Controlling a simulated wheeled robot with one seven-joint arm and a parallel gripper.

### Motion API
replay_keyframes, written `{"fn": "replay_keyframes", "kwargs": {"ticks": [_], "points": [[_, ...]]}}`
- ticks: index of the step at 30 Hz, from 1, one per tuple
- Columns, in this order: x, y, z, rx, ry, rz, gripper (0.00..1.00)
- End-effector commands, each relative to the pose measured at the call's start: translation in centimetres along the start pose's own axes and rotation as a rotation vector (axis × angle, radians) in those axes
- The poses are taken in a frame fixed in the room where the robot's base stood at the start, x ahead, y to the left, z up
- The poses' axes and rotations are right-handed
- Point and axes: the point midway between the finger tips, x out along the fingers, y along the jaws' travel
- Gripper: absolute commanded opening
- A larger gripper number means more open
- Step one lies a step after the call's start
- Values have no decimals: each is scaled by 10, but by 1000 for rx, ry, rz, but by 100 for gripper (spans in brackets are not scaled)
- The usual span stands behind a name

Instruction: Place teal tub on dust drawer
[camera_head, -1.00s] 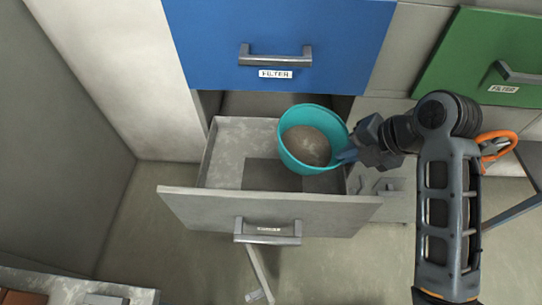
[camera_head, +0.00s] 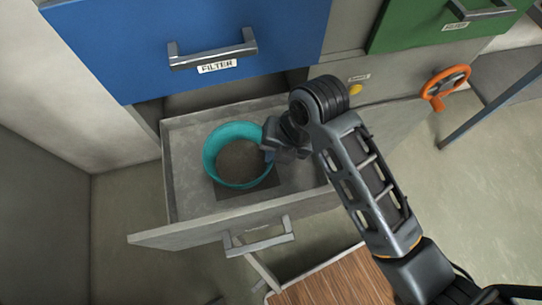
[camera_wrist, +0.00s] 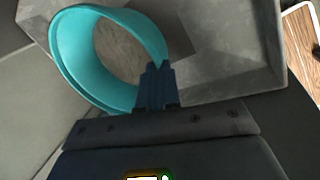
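The teal tub (camera_head: 210,158) is a round, upright ring-like vessel within the open grey dust drawer (camera_head: 185,238), over a dark square patch on its floor. Grey-brown surface shows inside it; I cannot tell if that is contents or its bottom. My gripper (camera_head: 270,152) is at the tub's right rim. In the wrist view, the fingers (camera_wrist: 157,82) meet at the rim of the tub (camera_wrist: 75,62), and look closed on its wall. Whether the tub's base touches the drawer floor (camera_wrist: 235,50) is hidden.
A blue FILTER drawer front (camera_head: 190,35) is above the open drawer. A green drawer front (camera_head: 425,22) is at upper right. An orange valve wheel (camera_head: 446,87) is to the right. A wooden-topped surface (camera_head: 335,285) stands in front at the bottom.

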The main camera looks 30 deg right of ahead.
Motion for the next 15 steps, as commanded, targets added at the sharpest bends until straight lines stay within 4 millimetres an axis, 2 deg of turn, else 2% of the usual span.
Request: {"fn": "replay_keyframes", "kwargs": {"ticks": [9, 15], "points": [[34, -12, 0, 2, 2, -1, 0], [38, -12, 0, 0, -1, 2, 0]]}}
